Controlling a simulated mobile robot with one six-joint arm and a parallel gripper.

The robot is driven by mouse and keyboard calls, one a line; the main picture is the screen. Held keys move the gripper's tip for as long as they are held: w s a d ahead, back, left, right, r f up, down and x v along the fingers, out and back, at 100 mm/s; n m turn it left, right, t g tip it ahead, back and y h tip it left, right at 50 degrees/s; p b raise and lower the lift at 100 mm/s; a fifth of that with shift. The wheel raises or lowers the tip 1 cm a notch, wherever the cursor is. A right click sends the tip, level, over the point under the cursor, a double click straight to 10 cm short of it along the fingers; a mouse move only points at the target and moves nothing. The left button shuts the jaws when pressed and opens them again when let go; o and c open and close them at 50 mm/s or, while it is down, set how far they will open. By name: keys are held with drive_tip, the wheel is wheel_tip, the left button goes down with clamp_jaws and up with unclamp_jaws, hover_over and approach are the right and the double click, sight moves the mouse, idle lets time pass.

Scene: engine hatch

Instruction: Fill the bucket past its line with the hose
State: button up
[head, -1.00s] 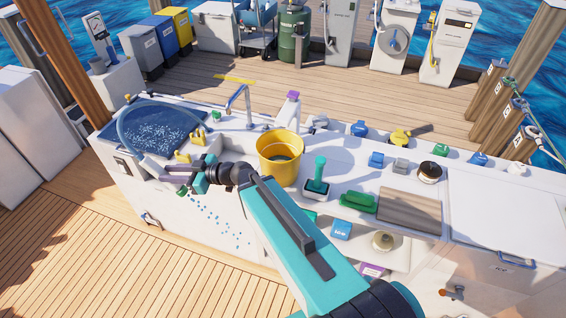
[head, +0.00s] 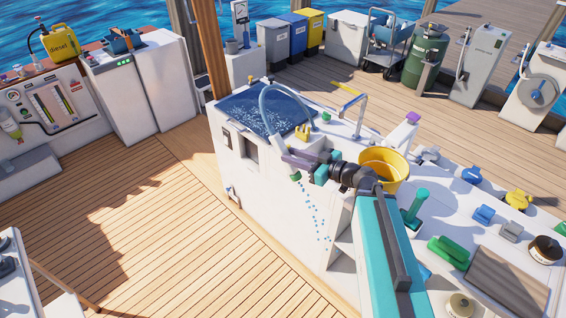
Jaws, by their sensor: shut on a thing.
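The yellow bucket (head: 385,163) stands upright on the white counter behind my arm. Its lower front is partly hidden by the arm, and I cannot see its line or the water level. The grey-blue hose (head: 264,98) arcs up out of the blue basin and down to my gripper (head: 304,162). My gripper is shut on the hose's end, left of the bucket and near the counter's front edge. Water drops (head: 314,212) fall from the hose end in front of the counter, outside the bucket.
The blue basin (head: 240,108) holds speckled water at the counter's left end. A tap (head: 361,112) stands behind the bucket. A green-handled tool (head: 416,204), a green brush (head: 449,250) and a wooden board (head: 508,282) lie to the right. The deck (head: 150,230) at left is open.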

drive_tip(key=s+d+f+b, duration=0.2)
drive_tip(key=d+b, duration=0.4)
drive_tip(key=d, duration=0.7)
drive_tip(key=shift+d, duration=0.4)
drive_tip(key=shift+f, duration=0.1)
